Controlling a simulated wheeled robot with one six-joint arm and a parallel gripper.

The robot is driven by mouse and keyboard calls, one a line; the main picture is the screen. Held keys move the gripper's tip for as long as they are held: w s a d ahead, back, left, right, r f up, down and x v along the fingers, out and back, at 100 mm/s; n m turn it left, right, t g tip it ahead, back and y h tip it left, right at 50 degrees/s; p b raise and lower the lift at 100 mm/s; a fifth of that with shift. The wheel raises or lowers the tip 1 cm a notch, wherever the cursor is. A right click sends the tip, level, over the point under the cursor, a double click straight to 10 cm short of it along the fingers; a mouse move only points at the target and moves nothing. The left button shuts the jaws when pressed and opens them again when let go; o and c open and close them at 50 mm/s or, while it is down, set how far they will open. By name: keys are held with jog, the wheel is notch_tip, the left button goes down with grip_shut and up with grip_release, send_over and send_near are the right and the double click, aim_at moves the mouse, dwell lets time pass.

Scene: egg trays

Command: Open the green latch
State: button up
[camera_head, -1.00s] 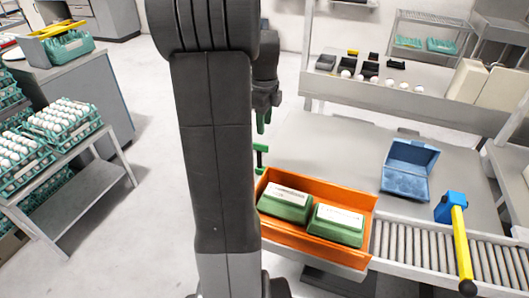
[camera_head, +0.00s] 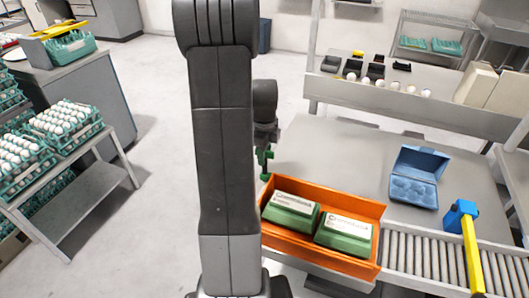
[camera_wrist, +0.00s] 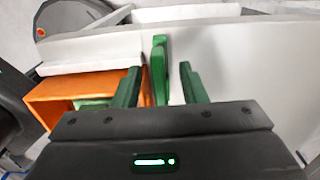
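The green latch (camera_wrist: 159,45) stands upright in the wrist view, between my two green fingers and seen a little beyond them. My gripper (camera_wrist: 160,70) is open, with a gap on each side of the latch; I cannot tell whether the latch lies fully within the finger depth. In the head view my gripper (camera_head: 264,152) is low at the table's left edge, right by the latch. Gripper and latch overlap there, and both are green, so contact cannot be made out. My arm hides part of that area.
An orange bin (camera_head: 377,230) with two green egg cartons stands just in front of the latch; it also shows in the wrist view (camera_wrist: 50,95). A blue open carton (camera_head: 415,180) sits on the table (camera_head: 330,150). A roller conveyor (camera_head: 430,255) runs at the right front.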

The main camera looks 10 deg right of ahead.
grip_shut()
jog(key=n, duration=0.4)
jog(key=shift+n, duration=0.3)
jog(key=n, duration=0.4)
jog(key=shift+n+b, duration=0.3)
jog(key=shift+b, duration=0.1)
jog(key=n, duration=0.4)
jog(key=shift+n, duration=2.4)
